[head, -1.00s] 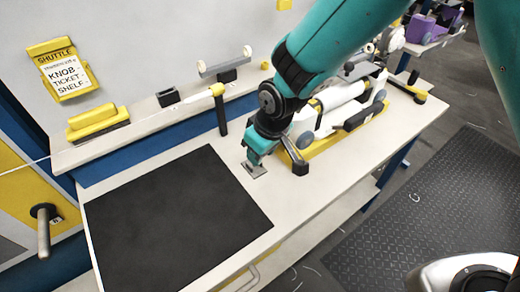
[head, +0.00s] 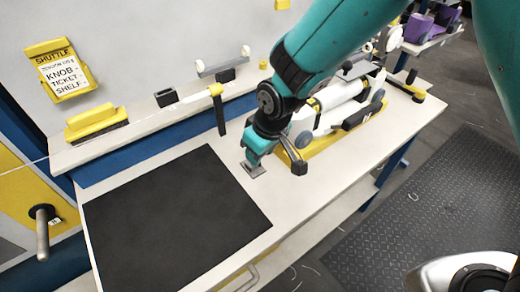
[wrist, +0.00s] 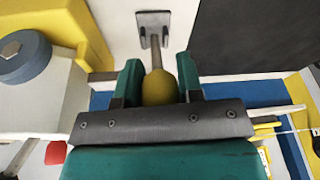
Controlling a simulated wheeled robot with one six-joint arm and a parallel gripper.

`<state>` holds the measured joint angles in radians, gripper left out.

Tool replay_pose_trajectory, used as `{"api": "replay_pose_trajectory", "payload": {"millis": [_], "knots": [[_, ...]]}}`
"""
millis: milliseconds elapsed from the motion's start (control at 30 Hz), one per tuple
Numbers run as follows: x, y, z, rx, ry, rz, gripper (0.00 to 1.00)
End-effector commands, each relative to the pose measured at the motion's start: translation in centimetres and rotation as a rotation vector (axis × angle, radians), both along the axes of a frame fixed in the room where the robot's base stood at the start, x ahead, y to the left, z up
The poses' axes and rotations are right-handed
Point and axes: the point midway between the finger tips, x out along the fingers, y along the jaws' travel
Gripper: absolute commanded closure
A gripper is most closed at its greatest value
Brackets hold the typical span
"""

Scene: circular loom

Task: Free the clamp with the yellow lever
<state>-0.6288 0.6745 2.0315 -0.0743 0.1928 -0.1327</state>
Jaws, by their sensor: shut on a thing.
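The yellow lever's round knob (wrist: 158,88) sits between the two teal fingers of my gripper (wrist: 159,82) in the wrist view. My gripper is shut on the knob. A thin grey rod (wrist: 155,52) runs from the knob to a small metal bracket (wrist: 141,30) on the pale tabletop. In the head view my gripper (head: 258,152) is low over the table, just above the bracket (head: 251,171). There the knob and rod are hidden by the gripper. How the clamp's jaw stands cannot be told.
A black mat (head: 175,222) covers the table left of my gripper. A white machine on a yellow base (head: 325,146) stands close on the right.

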Motion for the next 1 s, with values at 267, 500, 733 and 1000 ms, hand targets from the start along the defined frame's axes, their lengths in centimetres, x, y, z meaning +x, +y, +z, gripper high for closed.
{"api": "replay_pose_trajectory", "payload": {"millis": [267,500,733,1000], "knots": [[-0.45,0.01,-0.38,-0.003,0.013,0.005,0.45],[-0.02,-0.13,-0.09,-0.001,0.002,-0.001,0.41],[0.27,-0.17,0.12,0.001,-0.006,-0.005,0.41],[0.47,-0.13,0.47,0.003,-0.012,-0.006,0.41]]}}
